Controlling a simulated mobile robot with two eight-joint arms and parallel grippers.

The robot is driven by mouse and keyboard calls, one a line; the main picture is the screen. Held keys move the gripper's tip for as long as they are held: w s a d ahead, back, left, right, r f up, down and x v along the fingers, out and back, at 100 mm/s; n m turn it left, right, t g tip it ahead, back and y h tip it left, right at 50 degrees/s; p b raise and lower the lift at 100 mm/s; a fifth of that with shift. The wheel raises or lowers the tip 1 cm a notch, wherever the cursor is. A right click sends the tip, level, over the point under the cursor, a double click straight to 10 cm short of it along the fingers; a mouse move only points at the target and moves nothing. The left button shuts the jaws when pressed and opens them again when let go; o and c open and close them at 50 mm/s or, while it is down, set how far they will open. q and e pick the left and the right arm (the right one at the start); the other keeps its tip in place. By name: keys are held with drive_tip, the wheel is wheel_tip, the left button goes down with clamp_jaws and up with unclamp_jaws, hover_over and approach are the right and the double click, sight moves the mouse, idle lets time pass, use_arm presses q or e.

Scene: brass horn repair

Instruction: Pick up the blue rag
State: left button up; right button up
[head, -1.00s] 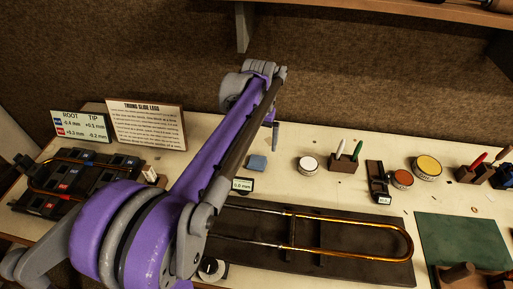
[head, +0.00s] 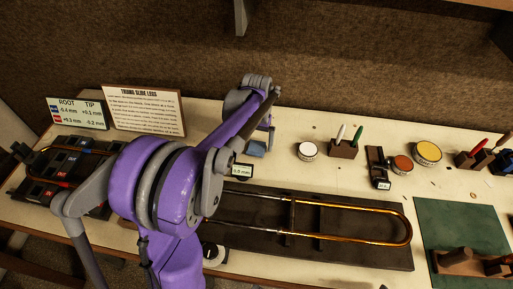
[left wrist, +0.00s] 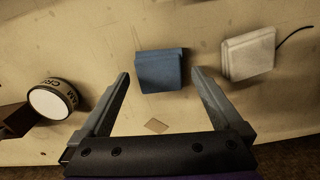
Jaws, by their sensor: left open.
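The blue rag (head: 256,148) is a small folded square lying on the bench top, left of the white round tin. In the left wrist view the rag (left wrist: 162,70) lies ahead of and between the fingertips, touching neither as far as I can see. My left gripper (left wrist: 163,76) is open and empty, with one finger on each side of the rag's line. In the head view my left gripper (head: 268,130) is small and partly hidden by the arm, just above and beside the rag. My right gripper is not in view.
A white tin (head: 307,151) stands right of the rag; it also shows in the wrist view (left wrist: 53,101).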

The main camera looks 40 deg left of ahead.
sight(257, 146)
use_arm(q)
drive_tip(key=shift+f, duration=0.25)
drive_tip(key=c, duration=1.2)
wheel_tip(257, 146, up, 10)
drive_tip(key=shift+r, duration=0.1)
drive_tip(key=shift+c, duration=0.2)
drive_tip(key=o, duration=0.8)
drive_tip(key=c, duration=0.6)
drive_tip(key=shift+s+d+p, duration=0.1)
drive_tip(key=shift+p, duration=0.2)
drive_tip(key=shift+c, duration=0.2)
